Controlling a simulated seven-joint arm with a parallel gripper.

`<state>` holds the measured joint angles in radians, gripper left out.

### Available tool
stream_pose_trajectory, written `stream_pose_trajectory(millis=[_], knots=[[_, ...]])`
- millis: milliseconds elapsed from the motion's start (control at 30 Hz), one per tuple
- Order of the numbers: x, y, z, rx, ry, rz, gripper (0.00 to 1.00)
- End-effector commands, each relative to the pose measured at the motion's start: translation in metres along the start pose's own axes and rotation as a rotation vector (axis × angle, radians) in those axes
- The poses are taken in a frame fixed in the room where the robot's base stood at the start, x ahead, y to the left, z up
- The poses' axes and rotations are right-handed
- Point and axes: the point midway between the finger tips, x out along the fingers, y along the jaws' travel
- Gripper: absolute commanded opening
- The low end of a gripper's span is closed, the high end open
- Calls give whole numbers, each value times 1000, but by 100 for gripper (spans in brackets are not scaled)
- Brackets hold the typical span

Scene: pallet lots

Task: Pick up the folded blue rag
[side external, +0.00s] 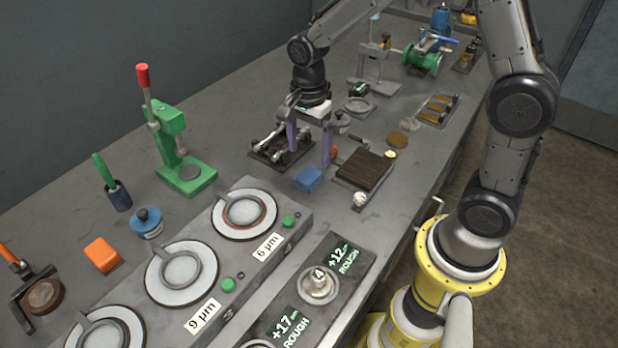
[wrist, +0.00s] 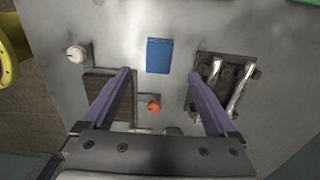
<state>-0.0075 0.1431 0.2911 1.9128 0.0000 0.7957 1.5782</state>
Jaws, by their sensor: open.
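The folded blue rag (side external: 309,179) lies flat on the grey bench, a small blue rectangle. In the wrist view the rag (wrist: 159,55) is whole and uncovered, just beyond the fingertips and centred between them. My gripper (side external: 309,157) points down above the bench, beside the rag, with its two purple fingers spread apart. In the wrist view my gripper (wrist: 160,73) is open with nothing between its fingers. The exact height of the fingertips above the bench is hard to tell.
A dark ribbed block (side external: 363,168) and a white knob (side external: 359,199) stand right of the rag. A dark fixture with metal rods (wrist: 225,85) lies on the other side. An orange knob (wrist: 153,106) sits near the fingers. A green press (side external: 185,165) stands left.

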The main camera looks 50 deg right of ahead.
Motion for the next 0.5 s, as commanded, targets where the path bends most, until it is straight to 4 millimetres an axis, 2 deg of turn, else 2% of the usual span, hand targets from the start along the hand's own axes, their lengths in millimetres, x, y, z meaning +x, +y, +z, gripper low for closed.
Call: stream_pose_trajectory(millis=[267,500], knots=[[21,1,1,-1,0,3,92],[55,3,3,-1,0,4,92]])
